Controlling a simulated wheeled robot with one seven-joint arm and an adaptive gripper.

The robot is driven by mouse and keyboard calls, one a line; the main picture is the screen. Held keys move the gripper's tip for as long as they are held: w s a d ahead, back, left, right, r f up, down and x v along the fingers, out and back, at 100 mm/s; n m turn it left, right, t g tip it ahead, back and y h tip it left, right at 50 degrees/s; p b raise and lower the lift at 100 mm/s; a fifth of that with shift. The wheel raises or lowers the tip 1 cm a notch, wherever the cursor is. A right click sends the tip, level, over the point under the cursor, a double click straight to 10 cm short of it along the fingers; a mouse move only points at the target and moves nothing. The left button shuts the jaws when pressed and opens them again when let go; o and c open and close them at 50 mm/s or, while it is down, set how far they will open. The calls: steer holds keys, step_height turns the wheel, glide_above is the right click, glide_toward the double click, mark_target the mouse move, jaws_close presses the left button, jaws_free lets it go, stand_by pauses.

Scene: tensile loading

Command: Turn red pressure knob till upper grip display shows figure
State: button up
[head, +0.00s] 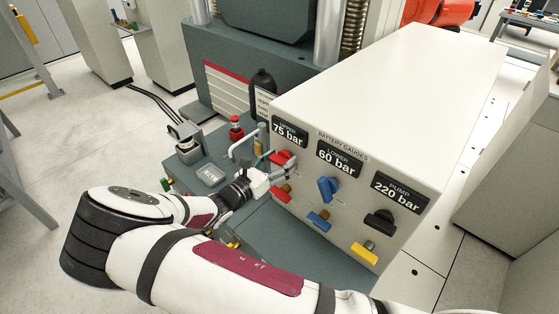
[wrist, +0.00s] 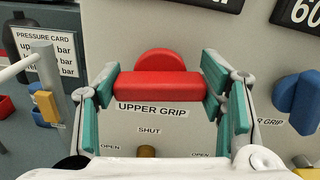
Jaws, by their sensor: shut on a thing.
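The red pressure knob (wrist: 160,86) is on the panel above the label "UPPER GRIP". In the wrist view its bar lies nearly level. My gripper (wrist: 162,92) is shut on it, with a green-padded finger at each end of the bar. In the head view the red knob (head: 283,157) shows beside my gripper (head: 272,168), partly covered. The upper grip display (head: 289,132) reads 75 bar.
The white cabinet (head: 390,80) also has a 60 bar lower display (head: 337,159), a 220 bar pump display (head: 399,192), a blue knob (head: 328,188) and a black knob (head: 379,219). Red, blue (head: 318,221) and yellow (head: 364,253) levers sit below. A pale handle stands left of my gripper.

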steer(key=shift+n, duration=0.3)
stand_by(0.4)
steer(key=o, duration=1.2)
steer(key=shift+c, duration=0.2)
steer(key=v, duration=1.2)
